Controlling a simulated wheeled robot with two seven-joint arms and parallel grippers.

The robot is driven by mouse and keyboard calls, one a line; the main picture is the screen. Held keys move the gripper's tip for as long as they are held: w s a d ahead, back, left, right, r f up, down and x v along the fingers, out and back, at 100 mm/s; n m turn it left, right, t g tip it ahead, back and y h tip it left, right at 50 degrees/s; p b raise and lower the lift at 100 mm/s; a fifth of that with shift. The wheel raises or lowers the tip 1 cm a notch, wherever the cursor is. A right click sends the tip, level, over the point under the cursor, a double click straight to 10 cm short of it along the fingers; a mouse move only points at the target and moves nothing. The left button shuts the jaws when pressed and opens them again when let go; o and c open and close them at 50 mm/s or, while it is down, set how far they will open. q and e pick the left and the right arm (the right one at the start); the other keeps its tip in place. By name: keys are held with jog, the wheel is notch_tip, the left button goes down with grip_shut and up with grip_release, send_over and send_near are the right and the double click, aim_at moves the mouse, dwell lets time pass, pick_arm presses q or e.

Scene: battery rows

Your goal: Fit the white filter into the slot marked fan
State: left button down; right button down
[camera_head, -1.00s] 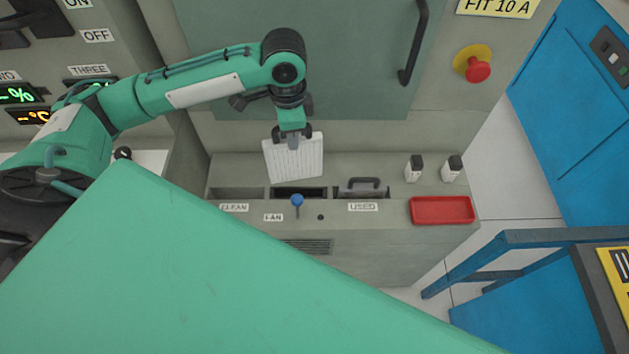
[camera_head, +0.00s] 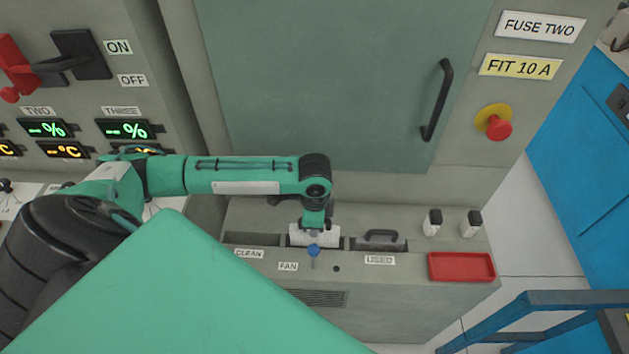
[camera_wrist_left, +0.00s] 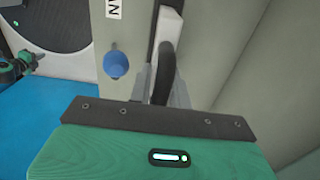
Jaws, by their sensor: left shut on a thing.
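The white filter (camera_head: 328,238) stands upright at the slot marked fan (camera_head: 345,243), with only its upper part showing above the panel. Its lower part is hidden, apparently down in the slot; I cannot tell how deep it sits. My left gripper (camera_head: 314,226) is directly above and shut on the filter's handle. In the left wrist view the fingers (camera_wrist_left: 164,85) close around a dark curved handle, with the filter's white edge (camera_wrist_left: 173,25) beyond it. A blue knob (camera_head: 313,251) stands just in front of the slot; it also shows in the wrist view (camera_wrist_left: 116,64).
The clean slot (camera_head: 250,239) to the left looks empty. The used slot (camera_head: 400,245) to the right holds a grey piece with a handle (camera_head: 381,234). Farther right are two small black-capped white items (camera_head: 432,223) and a red tray (camera_head: 461,266).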

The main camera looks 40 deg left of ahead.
pick_arm(q)
jog(key=shift+f, duration=0.3)
notch_tip(320, 180, down, 4)
jog(key=shift+r, duration=0.1)
pick_arm(e)
jog(key=shift+s+a, duration=0.1)
jog(key=shift+a, duration=0.35)
pick_arm(q)
jog(key=shift+f, duration=0.2)
pick_arm(e)
jog(key=shift+d+r, duration=0.1)
jog(key=shift+d, duration=0.15)
pick_arm(q)
jog(key=c, duration=1.6)
grip_release()
pick_arm(e)
jog(key=shift+d, duration=0.2)
